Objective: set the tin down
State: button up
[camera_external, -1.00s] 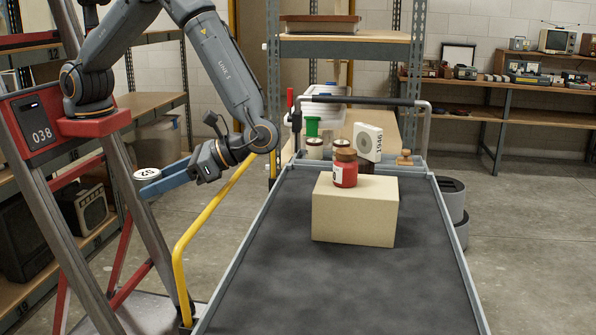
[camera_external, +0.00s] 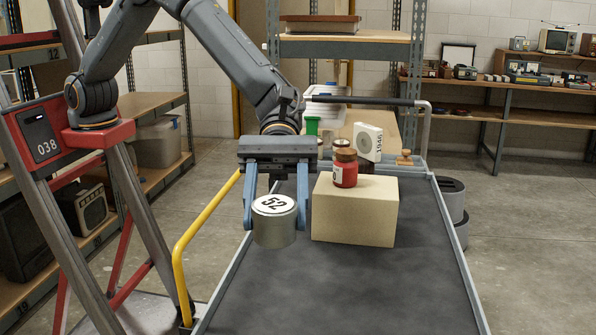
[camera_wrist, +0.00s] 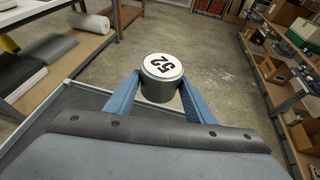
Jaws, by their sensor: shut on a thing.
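The tin (camera_external: 274,228) is a short grey metal cylinder with a white lid marked 52. My gripper (camera_external: 274,215) is shut on it, with one blue finger on each side. The tin is upright and hangs over the left edge area of the dark-topped cart (camera_external: 345,285), left of the cream box. I cannot tell how high it is above the surface. The wrist view also shows the tin (camera_wrist: 161,80) between the fingertips, with floor behind it.
A cream box (camera_external: 354,215) stands on the cart, with a red jar (camera_external: 345,170) on top. The cart's front and right are clear. A yellow rail (camera_external: 203,240) runs along the left.

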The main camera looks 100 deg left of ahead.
jog(key=w+a+f+n+t+y, duration=0.2)
jog(key=w+a+f+n+t, duration=0.25)
jog(key=f, duration=0.25)
jog(key=n+t+y, duration=0.2)
jog(key=n+t, duration=0.1)
send_over(328, 311)
notch_tip(328, 311, down, 7)
jog(key=shift+m, duration=0.35)
jog(key=shift+f+b, duration=1.55)
jog(key=shift+f, duration=1.9)
jog(key=shift+f+b, duration=0.4)
jog(key=shift+f, duration=0.15)
jog(key=o, duration=1.2)
